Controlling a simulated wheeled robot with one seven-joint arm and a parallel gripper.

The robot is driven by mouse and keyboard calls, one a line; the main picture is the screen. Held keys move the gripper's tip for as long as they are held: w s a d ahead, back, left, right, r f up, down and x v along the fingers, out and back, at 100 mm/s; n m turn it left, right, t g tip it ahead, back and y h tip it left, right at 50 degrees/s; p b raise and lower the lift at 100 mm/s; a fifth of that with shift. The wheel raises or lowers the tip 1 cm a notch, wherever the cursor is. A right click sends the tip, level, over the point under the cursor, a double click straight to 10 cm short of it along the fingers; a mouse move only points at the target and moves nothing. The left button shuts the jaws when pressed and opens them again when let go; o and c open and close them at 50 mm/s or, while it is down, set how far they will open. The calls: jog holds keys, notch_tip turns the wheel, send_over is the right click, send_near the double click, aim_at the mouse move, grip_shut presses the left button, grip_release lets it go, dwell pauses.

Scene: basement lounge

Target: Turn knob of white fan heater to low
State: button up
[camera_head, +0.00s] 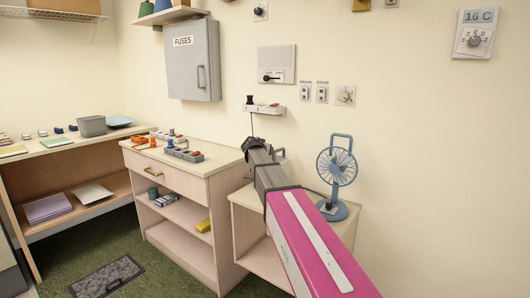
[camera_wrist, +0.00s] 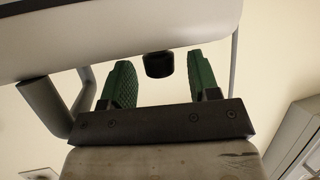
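A white body with a rounded edge, apparently the fan heater (camera_wrist: 100,30), fills the top of the wrist view. A short black knob (camera_wrist: 159,65) sticks out from its lower edge. My gripper (camera_wrist: 160,72) is open, with one green finger on each side of the knob and a visible gap to both. The knob's setting marks cannot be read. In the head view my pink and grey arm reaches over the small cabinet and hides most of the heater and my fingertips. A grey loop (camera_head: 279,153) shows beside the arm's dark end.
A blue desk fan (camera_head: 337,172) stands on the small cabinet (camera_head: 346,225), right of my arm. A wooden cabinet (camera_head: 190,188) with several small items stands to the left.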

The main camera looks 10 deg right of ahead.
jog(key=v, duration=1)
jog(key=shift+s+a+r, duration=0.15)
jog(key=shift+s+a, duration=0.05)
jog(key=shift+s, duration=0.1)
jog(key=shift+w+r, duration=0.1)
